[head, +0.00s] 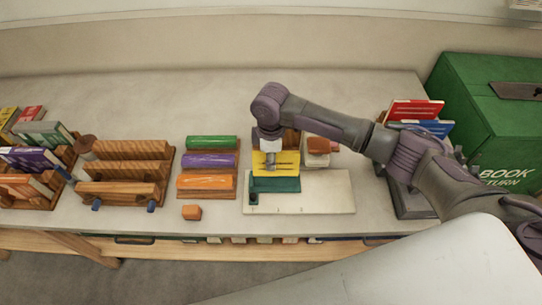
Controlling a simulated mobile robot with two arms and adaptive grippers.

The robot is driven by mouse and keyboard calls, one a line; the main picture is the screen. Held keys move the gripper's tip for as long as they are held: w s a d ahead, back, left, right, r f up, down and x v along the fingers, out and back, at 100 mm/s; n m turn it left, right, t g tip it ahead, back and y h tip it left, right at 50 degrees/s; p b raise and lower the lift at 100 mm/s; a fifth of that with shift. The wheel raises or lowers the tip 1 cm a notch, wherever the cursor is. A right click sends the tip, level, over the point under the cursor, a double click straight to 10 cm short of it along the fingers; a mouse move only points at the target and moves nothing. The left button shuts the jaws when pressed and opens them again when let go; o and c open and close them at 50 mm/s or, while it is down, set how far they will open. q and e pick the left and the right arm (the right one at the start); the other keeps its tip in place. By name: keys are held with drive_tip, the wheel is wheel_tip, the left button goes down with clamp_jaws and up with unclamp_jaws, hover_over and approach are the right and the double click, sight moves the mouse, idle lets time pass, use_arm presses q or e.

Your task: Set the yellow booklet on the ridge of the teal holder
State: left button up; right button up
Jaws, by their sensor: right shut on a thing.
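The teal holder (275,185) stands directly below the booklet in the picture, on a white board (325,193). The booklet's lower edge meets the top of the teal holder in the view; I cannot tell whether it rests on the ridge or hangs just over it. My left gripper is not in view.
Further left are an empty wooden rack (130,188) and filled book racks. A dark stand with red and blue books (415,110) and a green book-return box (485,125) are at right.

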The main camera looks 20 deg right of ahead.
drive_tip(key=shift+f, duration=0.2)
drive_tip(key=shift+f+b, duration=0.65)
drive_tip(key=shift+f, duration=0.6)
drive_tip(key=shift+p, duration=0.45)
drive_tip(key=shift+f, duration=0.3)
drive_tip(key=shift+f+b, duration=0.6)
drive_tip(key=shift+f, duration=0.35)
drive_tip(key=shift+p, duration=0.4)
idle(0.4)
drive_tip(key=shift+f+b, duration=0.3)
drive_tip(key=shift+f, duration=0.6)
idle(1.1)
